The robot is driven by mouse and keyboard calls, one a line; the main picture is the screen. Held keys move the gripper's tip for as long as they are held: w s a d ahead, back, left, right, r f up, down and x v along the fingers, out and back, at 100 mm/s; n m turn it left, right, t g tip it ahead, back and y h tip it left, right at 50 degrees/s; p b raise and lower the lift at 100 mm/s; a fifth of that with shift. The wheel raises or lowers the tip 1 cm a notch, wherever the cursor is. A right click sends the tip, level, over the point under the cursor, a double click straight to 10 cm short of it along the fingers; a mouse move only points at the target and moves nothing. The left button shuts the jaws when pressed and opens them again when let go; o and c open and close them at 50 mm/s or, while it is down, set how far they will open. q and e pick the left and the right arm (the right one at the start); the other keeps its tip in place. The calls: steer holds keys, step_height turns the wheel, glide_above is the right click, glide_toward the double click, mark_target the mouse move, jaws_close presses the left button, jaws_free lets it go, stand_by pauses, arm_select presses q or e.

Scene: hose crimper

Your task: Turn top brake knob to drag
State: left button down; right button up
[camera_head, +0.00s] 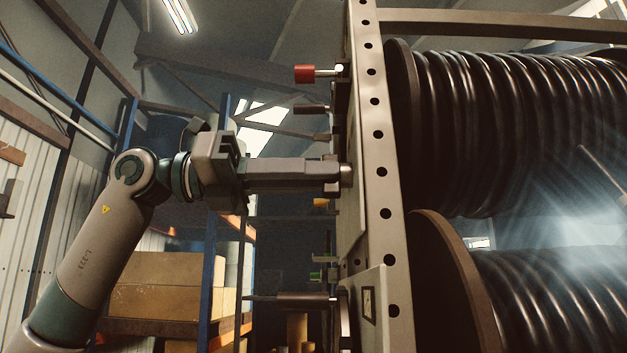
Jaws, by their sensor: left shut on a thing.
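My left gripper (335,174) reaches in from the left, level, with its fingers closed at the side of the upright perforated post. It is shut on a small pale metal knob (347,175), which I take to be the top brake knob. Most of the knob is hidden by the fingers, so its setting cannot be read. My right gripper is not in view.
A red-tipped lever (305,74) sticks out left above my gripper, with a dark handle (309,109) beneath it. A lower handle (302,299) juts out below. The post (379,176) and hose reels (520,130) fill the right. Shelving with boxes (165,285) stands behind.

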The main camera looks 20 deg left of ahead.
arm_select(q)
steer(key=shift+n, duration=1.1)
steer(key=shift+r, duration=0.1)
steer(key=c, duration=1.8)
jaws_free()
steer(key=shift+a+b, duration=0.1)
steer(key=shift+b, duration=0.2)
steer(key=b+v, duration=0.4)
steer(key=v, duration=1.3)
steer(key=shift+a, duration=0.15)
steer(key=shift+a, duration=0.1)
